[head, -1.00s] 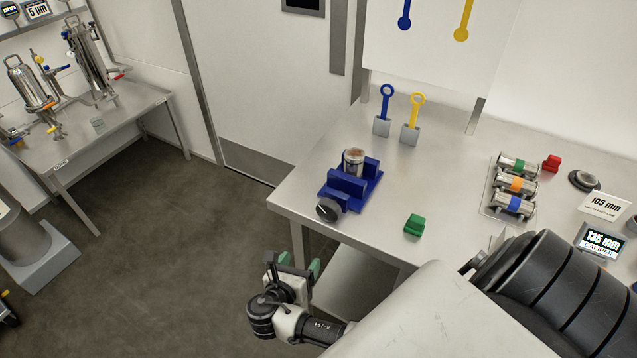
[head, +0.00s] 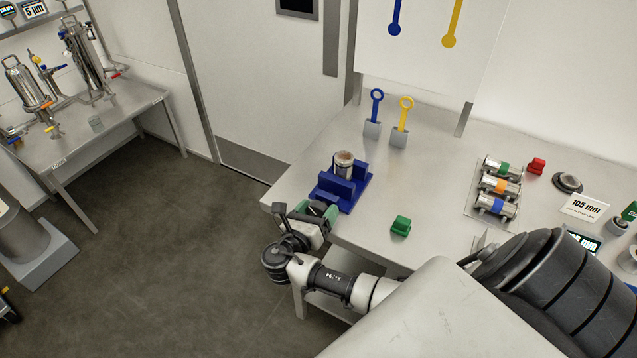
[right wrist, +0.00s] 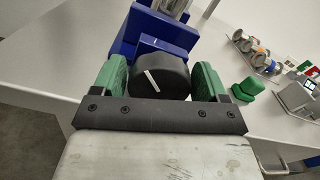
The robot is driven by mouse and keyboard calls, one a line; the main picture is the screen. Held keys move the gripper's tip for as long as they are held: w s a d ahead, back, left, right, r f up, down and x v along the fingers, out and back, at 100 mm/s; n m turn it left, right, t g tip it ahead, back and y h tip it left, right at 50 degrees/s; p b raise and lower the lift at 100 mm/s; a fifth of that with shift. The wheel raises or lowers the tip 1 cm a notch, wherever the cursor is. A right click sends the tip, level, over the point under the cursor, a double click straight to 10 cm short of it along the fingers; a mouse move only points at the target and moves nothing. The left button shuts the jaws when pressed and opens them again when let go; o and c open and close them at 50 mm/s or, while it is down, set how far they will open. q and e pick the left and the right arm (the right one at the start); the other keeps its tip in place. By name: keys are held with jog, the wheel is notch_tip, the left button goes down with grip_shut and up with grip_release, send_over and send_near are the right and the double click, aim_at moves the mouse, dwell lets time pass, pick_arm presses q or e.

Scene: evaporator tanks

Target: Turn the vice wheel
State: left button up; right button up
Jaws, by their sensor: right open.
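The blue vice (head: 341,186) stands near the left front corner of the steel table, with a metal cylinder (head: 343,164) in its jaws. In the right wrist view the black vice wheel (right wrist: 161,77), with a white mark line on it, sits on the near side of the vice (right wrist: 165,38). My right gripper (head: 317,211) is at the table's front edge at the wheel. Its green fingers (right wrist: 160,85) are open, one on each side of the wheel, with small gaps showing. My left gripper is not in view.
A green block (head: 401,226) lies right of the vice. A blue tool (head: 374,112) and a yellow tool (head: 402,120) stand in holders behind it. A tray (head: 470,212) of banded cylinders and a red block (head: 537,166) are farther right.

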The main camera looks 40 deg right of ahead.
jog(key=shift+d, duration=0.15)
jog(key=shift+c, duration=0.2)
jog(key=c, duration=0.6)
jog(key=m, duration=0.2)
jog(key=shift+m, duration=0.3)
jog(key=m, duration=0.3)
jog(key=o, duration=0.6)
jog(key=shift+o, duration=0.2)
jog(key=shift+s, duration=0.1)
